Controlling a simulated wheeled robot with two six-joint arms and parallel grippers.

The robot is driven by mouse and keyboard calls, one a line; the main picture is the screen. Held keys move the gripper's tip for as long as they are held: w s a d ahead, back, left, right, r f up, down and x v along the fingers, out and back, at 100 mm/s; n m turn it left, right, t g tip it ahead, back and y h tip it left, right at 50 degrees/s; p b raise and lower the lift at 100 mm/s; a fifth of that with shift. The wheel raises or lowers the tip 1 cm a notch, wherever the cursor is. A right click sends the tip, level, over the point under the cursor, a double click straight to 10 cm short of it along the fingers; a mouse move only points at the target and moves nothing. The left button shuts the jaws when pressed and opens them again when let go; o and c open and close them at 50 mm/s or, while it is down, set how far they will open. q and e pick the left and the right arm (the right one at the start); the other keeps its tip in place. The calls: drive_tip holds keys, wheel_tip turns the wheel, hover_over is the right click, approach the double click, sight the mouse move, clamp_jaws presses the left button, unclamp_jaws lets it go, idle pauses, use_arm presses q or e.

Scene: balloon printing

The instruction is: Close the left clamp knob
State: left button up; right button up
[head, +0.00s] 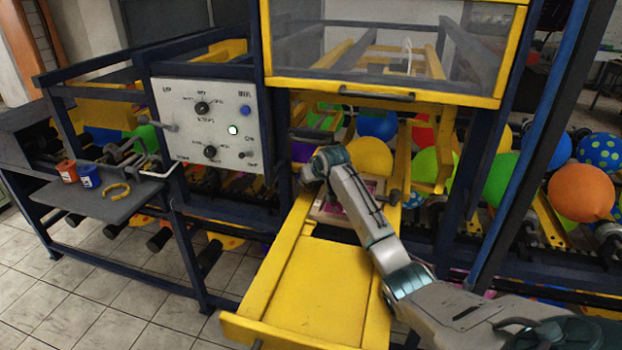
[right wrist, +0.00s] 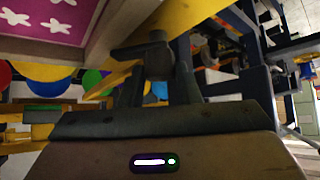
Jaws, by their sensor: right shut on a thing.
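My right arm reaches in from the lower right of the head view, with its right gripper (head: 308,170) at the left side of the printing frame (head: 327,212). In the right wrist view the dark fingers of this gripper (right wrist: 158,90) are shut on the left clamp knob (right wrist: 157,62), whose dark head shows between them. In the head view my wrist hides this knob. The frame's pink plate with white stars (right wrist: 45,18) fills the upper left of the right wrist view. Another clamp knob (head: 393,195) is on the frame's right side. My left gripper is out of view.
A yellow drawer-like tray (head: 315,285) extends in front of the frame. A white control panel (head: 205,125) stands to the left, above a grey shelf (head: 105,200) with red and blue cups. A yellow-edged clear hood (head: 395,50) is overhead. Balloons, including an orange one (head: 580,192), lie behind and right.

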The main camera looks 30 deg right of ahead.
drive_tip(key=shift+a, duration=0.1)
drive_tip(key=m+h, duration=0.2)
drive_tip(key=m, duration=0.1)
drive_tip(key=shift+w+a+g, duration=0.1)
drive_tip(key=shift+a+g, duration=0.1)
drive_tip(key=shift+g, duration=0.1)
drive_tip(key=m+g+h, duration=0.1)
drive_tip(key=m+h, duration=0.1)
drive_tip(key=shift+w+a+m, duration=0.1)
drive_tip(key=shift+a+m, duration=0.05)
drive_tip(key=shift+m, duration=0.25)
drive_tip(key=m+b, duration=0.1)
drive_tip(key=m+g+h+b, duration=0.1)
drive_tip(key=shift+w+f+m+g+h, duration=0.1)
drive_tip(key=shift+m+g+h, duration=0.2)
drive_tip(key=shift+m, duration=0.1)
drive_tip(key=shift+a+m+g+h+b, duration=0.1)
drive_tip(key=shift+m+g+h+b, duration=0.4)
drive_tip(key=shift+m, duration=0.3)
drive_tip(key=o, duration=1)
